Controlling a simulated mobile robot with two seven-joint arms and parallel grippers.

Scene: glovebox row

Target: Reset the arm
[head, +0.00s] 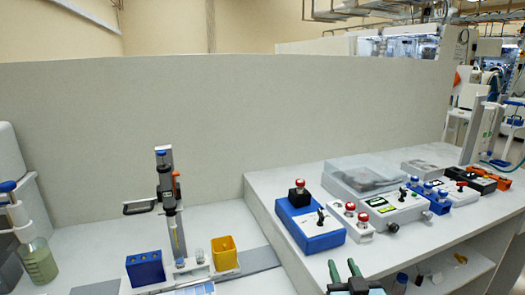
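My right gripper (342,266) shows at the bottom edge, right of centre. Its two dark green fingers point up and stand apart with nothing visible between them. It is in front of the raised bench section, nearer to me than the blue control box (313,231) with a red-topped button and a small black lever. The rest of my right arm is below the picture. My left gripper is not in view.
A press-like stand (168,205) rises at centre left, between a blue holder (145,268) and a yellow cup (224,253). Several control boxes line the raised white bench (275,187). A grey partition (200,110) stands behind.

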